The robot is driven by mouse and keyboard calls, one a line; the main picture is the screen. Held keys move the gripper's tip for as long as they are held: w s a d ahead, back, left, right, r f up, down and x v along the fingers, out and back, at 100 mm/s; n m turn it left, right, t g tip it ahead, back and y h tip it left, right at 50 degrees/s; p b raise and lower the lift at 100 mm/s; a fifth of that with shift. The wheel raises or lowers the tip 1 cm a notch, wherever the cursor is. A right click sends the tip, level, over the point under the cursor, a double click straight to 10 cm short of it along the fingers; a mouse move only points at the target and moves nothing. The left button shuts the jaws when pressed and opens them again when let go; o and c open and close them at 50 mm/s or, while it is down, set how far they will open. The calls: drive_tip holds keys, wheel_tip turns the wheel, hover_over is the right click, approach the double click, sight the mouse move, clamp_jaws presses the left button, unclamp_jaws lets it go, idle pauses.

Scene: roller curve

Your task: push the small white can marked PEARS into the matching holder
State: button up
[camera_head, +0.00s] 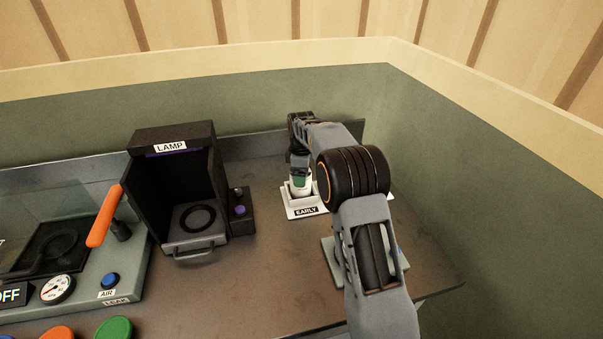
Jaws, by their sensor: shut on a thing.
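A small white can with a green part (302,187) stands at the white holder labelled EARLY (305,211), towards the back right of the bench. No PEARS marking can be read on it. My gripper (299,172) points down and is shut on the can's upper part. The fingers are small and partly hidden by my arm. The can looks upright in or just above the holder; I cannot tell whether it touches the bottom. Another grey-white piece (330,250) is mostly hidden behind my arm.
A black box labelled LAMP (172,148) with a front handle stands left of the holder, with a small dark unit with a purple button (240,210) beside it. An orange lever (104,216) and gauge panel are further left. The bench front centre is clear.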

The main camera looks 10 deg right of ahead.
idle(0.4)
drive_tip(key=o, duration=1.1)
drive_tip(key=shift+f, duration=0.1)
drive_tip(key=shift+r+p, duration=3.75)
drive_tip(key=shift+r, duration=0.8)
